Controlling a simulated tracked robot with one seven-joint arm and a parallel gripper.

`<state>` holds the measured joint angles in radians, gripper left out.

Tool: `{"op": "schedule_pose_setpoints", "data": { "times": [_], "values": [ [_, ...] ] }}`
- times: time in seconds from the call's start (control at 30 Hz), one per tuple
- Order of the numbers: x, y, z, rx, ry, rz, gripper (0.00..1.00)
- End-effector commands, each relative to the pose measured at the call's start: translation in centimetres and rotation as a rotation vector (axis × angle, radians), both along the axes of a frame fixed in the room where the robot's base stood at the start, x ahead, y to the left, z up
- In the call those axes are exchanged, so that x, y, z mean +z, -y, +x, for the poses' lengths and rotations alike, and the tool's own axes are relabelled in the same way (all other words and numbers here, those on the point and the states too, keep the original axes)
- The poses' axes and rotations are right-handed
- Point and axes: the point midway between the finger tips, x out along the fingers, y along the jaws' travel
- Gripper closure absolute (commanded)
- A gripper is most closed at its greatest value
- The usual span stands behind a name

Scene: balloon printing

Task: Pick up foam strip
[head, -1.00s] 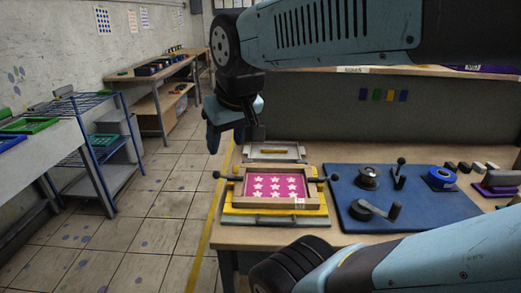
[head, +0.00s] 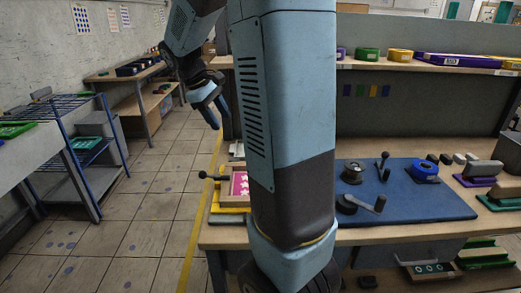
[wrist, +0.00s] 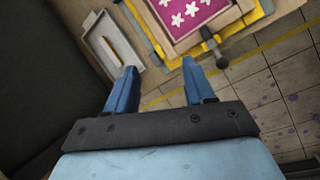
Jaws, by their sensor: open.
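My gripper (head: 217,115) is open and empty. In the head view it hangs over the left end of the workbench, at the left side of my arm. In the wrist view my gripper (wrist: 158,66) has its two blue fingers spread wide with nothing between them. A grey tray with a thin yellowish strip (wrist: 110,51) lies beyond the left finger in the wrist view. I cannot tell whether this is the foam strip. The tray is mostly hidden behind my arm in the head view.
The wooden printing frame with white stars on pink (wrist: 186,14) lies close to the right finger, with a dark-knobbed handle (wrist: 214,48). A blue mat (head: 415,207) with rollers and a tape roll is right of my arm. A blue rack (head: 68,140) stands left across the aisle.

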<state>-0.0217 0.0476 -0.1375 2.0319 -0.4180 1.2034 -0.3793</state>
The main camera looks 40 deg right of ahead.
Motion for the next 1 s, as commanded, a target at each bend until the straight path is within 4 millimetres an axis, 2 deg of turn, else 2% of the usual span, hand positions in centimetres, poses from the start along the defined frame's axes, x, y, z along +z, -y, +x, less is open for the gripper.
{"op": "schedule_pose_setpoints", "data": {
  "times": [0.2,0.6,0.8,1.0],
  "values": [
    [-3.3,3.1,4.3,0.068,-0.176,-0.085,0.47],
    [-10.2,8.5,11.0,0.189,-0.511,-0.236,0.47],
    [-14.0,10.8,13.6,0.242,-0.676,-0.304,0.47],
    [-16.5,12.3,15.2,0.277,-0.789,-0.350,0.47]
  ]
}}
